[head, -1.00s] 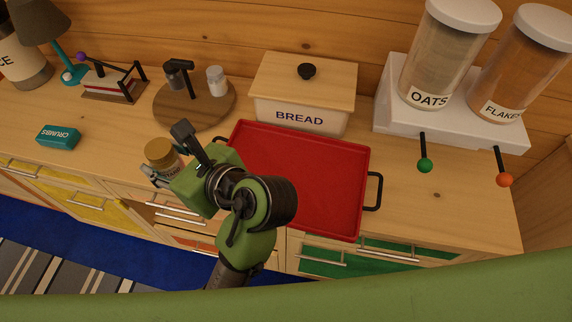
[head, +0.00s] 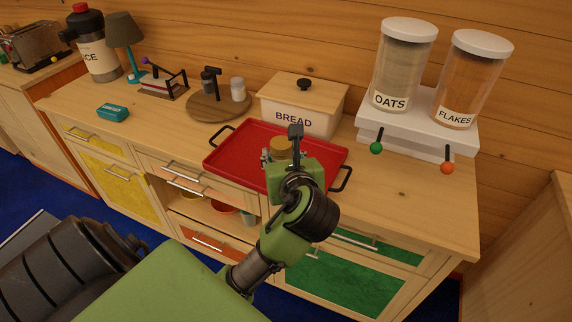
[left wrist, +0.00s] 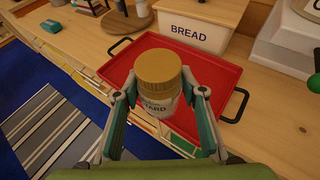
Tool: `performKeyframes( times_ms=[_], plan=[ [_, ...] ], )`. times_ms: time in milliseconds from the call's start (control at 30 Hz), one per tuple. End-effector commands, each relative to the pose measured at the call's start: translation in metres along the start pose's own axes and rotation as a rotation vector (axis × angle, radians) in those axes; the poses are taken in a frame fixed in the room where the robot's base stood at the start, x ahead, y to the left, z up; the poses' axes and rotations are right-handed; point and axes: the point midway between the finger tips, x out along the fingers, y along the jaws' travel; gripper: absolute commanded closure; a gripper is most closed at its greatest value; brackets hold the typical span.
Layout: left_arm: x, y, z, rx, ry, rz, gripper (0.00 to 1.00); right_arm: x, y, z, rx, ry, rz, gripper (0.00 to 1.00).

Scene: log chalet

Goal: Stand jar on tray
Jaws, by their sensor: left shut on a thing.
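The jar, with a gold lid (head: 281,146) and a pale label whose text is only partly readable, shows clearly in the left wrist view (left wrist: 158,80). My left gripper (head: 280,158) is shut on the jar, with one finger on each side of it in the left wrist view (left wrist: 160,100). The jar is upright and appears over the red tray (head: 232,144); I cannot tell whether its base touches the tray. The tray, with black handles, lies on the wooden counter and also shows in the left wrist view (left wrist: 205,65). My right gripper is not in view.
A bread box (head: 300,105) stands behind the tray. A round wooden board (head: 218,105) with shakers is at the back left. Oats (head: 403,65) and flakes (head: 472,80) dispensers stand at the right. A teal box (head: 113,112) lies at the left. The tray surface around the jar is clear.

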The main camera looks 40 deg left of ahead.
Motion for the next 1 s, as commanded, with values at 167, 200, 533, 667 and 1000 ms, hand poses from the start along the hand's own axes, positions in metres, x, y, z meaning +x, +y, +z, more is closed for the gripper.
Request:
performKeyframes(
  times_ms=[167, 200, 533, 667, 1000],
  plan=[
    [0.030, -0.015, 0.001, 0.000, -0.003, -0.002, 0.94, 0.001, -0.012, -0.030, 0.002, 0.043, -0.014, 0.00],
    [0.038, -0.021, 0.000, 0.000, -0.002, -0.001, 0.94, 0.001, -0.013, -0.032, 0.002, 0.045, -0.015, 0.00],
    [0.108, -0.061, -0.023, 0.003, 0.002, -0.001, 0.94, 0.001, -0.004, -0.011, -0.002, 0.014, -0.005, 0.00],
    [0.127, -0.070, -0.034, 0.000, -0.001, -0.001, 0.94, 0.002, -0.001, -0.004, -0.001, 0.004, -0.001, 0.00],
    [0.149, -0.079, -0.058, 0.002, 0.002, -0.002, 0.94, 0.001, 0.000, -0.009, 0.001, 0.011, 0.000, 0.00]
  ],
)
